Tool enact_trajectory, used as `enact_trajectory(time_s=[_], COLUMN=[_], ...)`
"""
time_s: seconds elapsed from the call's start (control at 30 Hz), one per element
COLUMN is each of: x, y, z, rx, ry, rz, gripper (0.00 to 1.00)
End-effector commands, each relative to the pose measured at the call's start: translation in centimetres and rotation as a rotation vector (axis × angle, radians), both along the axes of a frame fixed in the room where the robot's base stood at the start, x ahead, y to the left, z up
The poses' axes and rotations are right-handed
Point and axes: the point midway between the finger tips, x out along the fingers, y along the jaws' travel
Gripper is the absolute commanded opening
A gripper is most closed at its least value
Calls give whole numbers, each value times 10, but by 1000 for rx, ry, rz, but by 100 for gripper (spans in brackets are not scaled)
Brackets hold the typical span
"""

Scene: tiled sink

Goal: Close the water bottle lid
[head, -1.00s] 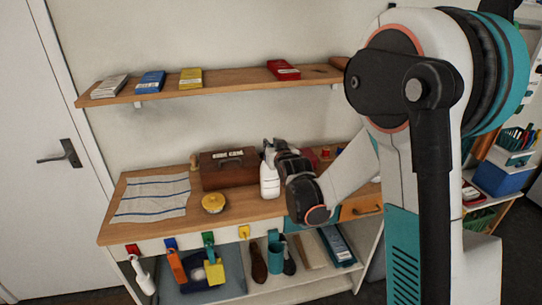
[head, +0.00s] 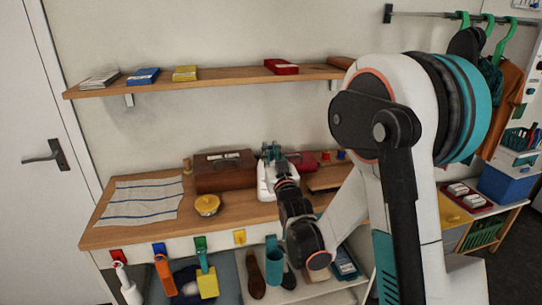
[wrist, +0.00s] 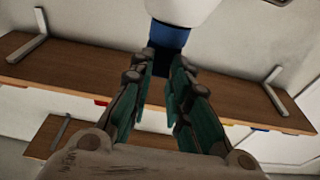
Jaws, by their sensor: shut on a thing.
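The water bottle shows in the wrist view as a white body (wrist: 185,9) with a blue collar (wrist: 168,36) at the top edge. A dark part (wrist: 156,62), apparently its lid, lies between my fingertips. My gripper (wrist: 162,68) has its teal fingers on either side of this part and is shut on it. In the head view my gripper (head: 272,151) is above the wooden bench, at the top of a white shape (head: 264,183) that appears to be the bottle, partly covered by my wrist. How far the lid is closed cannot be told.
A brown toolbox (head: 224,171) stands close left of the bottle. A yellow round object (head: 207,205) and a striped cloth (head: 141,200) lie farther left. A wall shelf (head: 215,83) with several small boxes hangs above.

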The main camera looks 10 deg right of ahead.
Motion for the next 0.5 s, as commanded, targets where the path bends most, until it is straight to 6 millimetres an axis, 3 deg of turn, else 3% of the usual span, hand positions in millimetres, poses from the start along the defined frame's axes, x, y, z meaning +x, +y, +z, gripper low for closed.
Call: enact_trajectory(time_s=[0.3, 0.33, 0.4, 0.5], x=[0, 0, 0, 0], y=[0, 0, 0, 0], z=[0, 0, 0, 0], rx=[0, 0, 0, 0], ry=[1, 1, 1, 0], rz=[0, 0, 0, 0], gripper=[0, 24, 38, 38])
